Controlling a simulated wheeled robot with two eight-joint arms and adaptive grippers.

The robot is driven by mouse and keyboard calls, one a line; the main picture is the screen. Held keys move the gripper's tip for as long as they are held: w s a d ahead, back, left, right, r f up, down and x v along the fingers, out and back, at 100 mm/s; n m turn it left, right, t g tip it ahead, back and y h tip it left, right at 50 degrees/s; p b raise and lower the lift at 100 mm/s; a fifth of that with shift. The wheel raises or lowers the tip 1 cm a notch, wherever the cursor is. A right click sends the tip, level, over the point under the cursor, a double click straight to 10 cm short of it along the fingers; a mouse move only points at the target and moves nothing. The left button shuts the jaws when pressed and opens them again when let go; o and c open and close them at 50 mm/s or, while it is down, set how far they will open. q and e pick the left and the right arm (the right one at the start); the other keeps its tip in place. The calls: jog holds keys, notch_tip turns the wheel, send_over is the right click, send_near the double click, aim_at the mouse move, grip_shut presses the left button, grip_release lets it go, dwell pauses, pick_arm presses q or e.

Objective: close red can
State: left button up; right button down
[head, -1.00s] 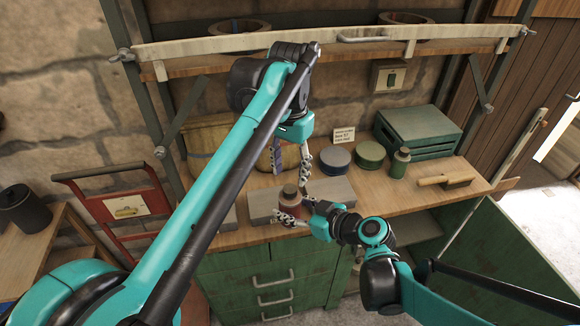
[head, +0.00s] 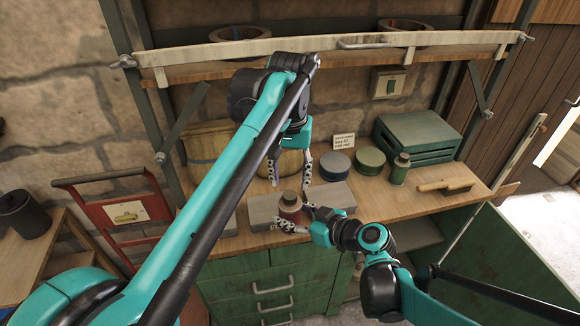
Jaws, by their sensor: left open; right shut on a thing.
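The red can (head: 290,208), small and brownish red with a darker narrow top, stands upright at the front of the workbench, by a grey block. My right gripper (head: 299,218) is shut on it, with one finger in front and one at its right side. My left gripper (head: 289,172) hangs directly above the can, pointing down, open and empty, its two fingers spread apart. The can's top sits just below these fingertips. I cannot tell whether a separate lid is seated on it.
Behind on the workbench (head: 400,205) are a blue round tin (head: 335,166), a green round tin (head: 370,161), a green bottle (head: 399,170), a green crate (head: 418,138) and a brush (head: 446,185). A shelf (head: 330,60) crosses above. A red hand truck (head: 125,212) stands left.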

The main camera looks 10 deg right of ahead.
aim_at(290, 195)
pick_arm(q)
jog(key=shift+f, duration=2.35)
grip_shut()
jog(key=shift+o, duration=0.8)
grip_release()
